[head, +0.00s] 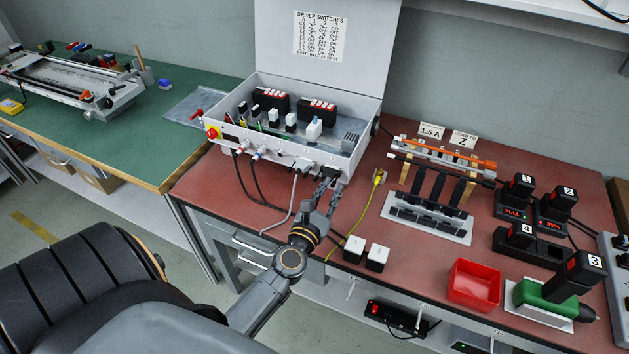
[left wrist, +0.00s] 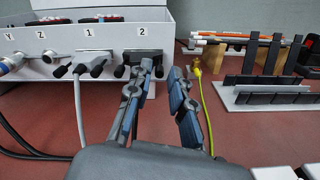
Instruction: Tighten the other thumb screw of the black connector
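The black connector (left wrist: 142,57) sits in the port marked 2 on the front of the grey driver box (head: 289,150). In the head view it shows near the box's front right corner (head: 329,171). In the left wrist view a finger covers its lower right part, so its right thumb screw cannot be made out clearly. A small dark screw end shows at its left side (left wrist: 119,72). My left gripper (left wrist: 165,76) is just in front of the connector's right side, with its fingers apart and red table visible between them. It also shows in the head view (head: 328,188). My right gripper is out of view.
A connector with a grey cable (left wrist: 92,62) sits in port 1, left of the black one. A yellow cable (head: 374,190) runs right of my gripper. A slotted rack (head: 428,222), two white blocks and a red bin (head: 474,286) stand to the right.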

